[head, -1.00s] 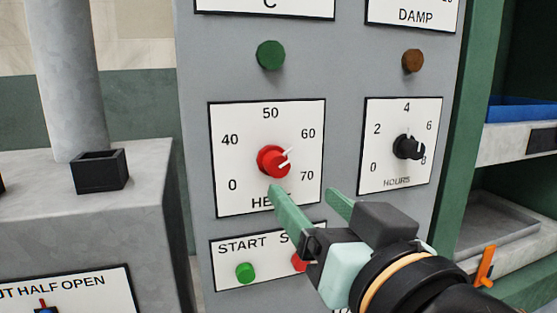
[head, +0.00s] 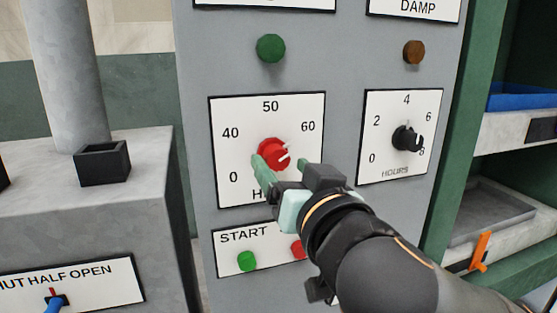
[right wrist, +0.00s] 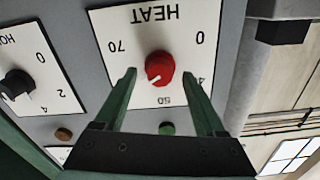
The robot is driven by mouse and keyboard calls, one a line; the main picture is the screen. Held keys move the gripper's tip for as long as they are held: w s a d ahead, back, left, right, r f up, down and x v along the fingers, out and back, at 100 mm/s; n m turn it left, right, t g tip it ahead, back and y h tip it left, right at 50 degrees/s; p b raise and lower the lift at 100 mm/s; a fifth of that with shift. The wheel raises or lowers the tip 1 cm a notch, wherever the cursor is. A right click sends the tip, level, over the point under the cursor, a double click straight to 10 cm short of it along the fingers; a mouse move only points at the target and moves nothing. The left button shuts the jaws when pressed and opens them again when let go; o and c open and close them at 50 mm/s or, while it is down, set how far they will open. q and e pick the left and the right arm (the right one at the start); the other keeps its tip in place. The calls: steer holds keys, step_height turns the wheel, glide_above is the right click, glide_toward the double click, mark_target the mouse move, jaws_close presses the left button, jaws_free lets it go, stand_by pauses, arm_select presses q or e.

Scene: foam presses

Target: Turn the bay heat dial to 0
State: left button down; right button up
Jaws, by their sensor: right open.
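The red heat dial (head: 270,152) sits on a white plate (head: 232,112) marked 0 to 70; its white pointer is toward the 60 side. My right gripper (head: 280,162) is open, with its green fingers on either side of the dial. In the right wrist view the dial (right wrist: 160,66) shows between the two fingertips (right wrist: 160,74), with a gap on each side. The gripper hides the 70 and part of the HEAT label in the head view. My left gripper is not in view.
A black hours dial (head: 404,138) is to the right. Below are a green start button (head: 247,261) and a partly hidden red button (head: 298,250). A green lamp (head: 271,48) is above. A grey block with a black box (head: 102,164) stands left; shelves are at right.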

steer(key=shift+x, duration=1.4)
jaws_close()
